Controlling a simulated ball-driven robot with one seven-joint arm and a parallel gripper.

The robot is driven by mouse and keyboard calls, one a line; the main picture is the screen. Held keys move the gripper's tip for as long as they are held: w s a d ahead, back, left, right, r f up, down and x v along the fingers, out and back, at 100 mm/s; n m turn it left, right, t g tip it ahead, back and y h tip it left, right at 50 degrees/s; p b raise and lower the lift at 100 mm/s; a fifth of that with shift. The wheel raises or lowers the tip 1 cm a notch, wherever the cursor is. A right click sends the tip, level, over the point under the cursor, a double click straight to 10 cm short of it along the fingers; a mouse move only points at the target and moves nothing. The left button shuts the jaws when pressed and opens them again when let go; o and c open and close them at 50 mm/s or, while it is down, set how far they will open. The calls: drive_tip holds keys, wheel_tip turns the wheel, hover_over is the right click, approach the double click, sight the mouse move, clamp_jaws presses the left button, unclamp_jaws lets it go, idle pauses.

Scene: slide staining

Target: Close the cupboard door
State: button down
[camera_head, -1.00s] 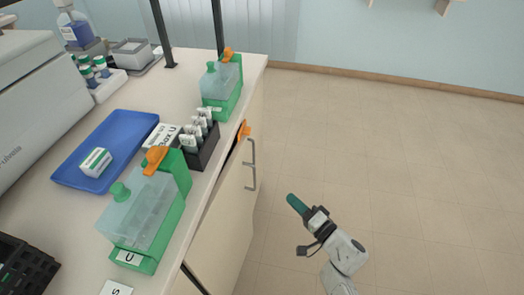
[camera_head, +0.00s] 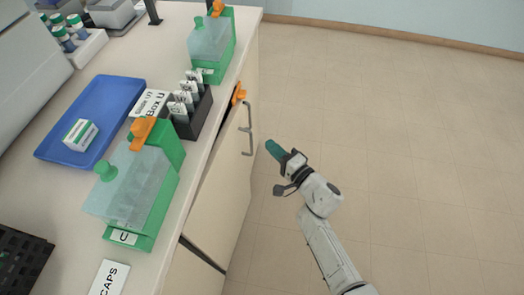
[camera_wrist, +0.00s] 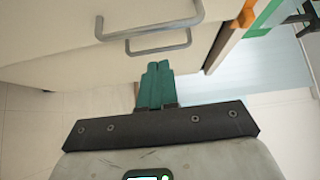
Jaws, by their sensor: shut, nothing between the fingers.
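The cream cupboard door (camera_head: 222,195) is below the counter's right edge. A dark narrow gap shows between the counter edge and the door's top, so the door looks slightly ajar. A grey bar handle (camera_head: 249,128) sits on its front. My gripper (camera_head: 272,149) is shut and empty, just right of the handle, with a small gap in the picture. In the wrist view, the teal fingers (camera_wrist: 156,75) are together and point at the cream front (camera_wrist: 60,45). Two grey handle bars (camera_wrist: 160,48) show beyond them. I cannot tell whether the fingers touch the front.
On the counter are a blue tray (camera_head: 62,143) with a small box, a near green-based container (camera_head: 135,190), a far one (camera_head: 212,45), and a black slide rack (camera_head: 190,120). An orange clip (camera_head: 239,94) is at the counter edge. The floor (camera_head: 400,170) to the right is clear.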

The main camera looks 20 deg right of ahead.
sight(251, 143)
drive_tip(key=a, duration=0.1)
drive_tip(key=w+a+b, duration=0.1)
drive_tip(key=a, duration=0.1)
drive_tip(key=shift+w+a, duration=0.1)
drive_tip(key=shift+w, duration=0.1)
drive_tip(key=shift+w+a+n+g+y+p, duration=0.2)
drive_tip(key=shift+w+a+n+y+p, duration=0.15)
drive_tip(key=shift+w+a+y+p, duration=0.25)
drive_tip(key=shift+w+a+n+g+y+p, duration=0.3)
drive_tip(key=shift+w+a+y, duration=0.2)
drive_tip(key=shift+w, duration=0.3)
drive_tip(key=shift+r, duration=0.15)
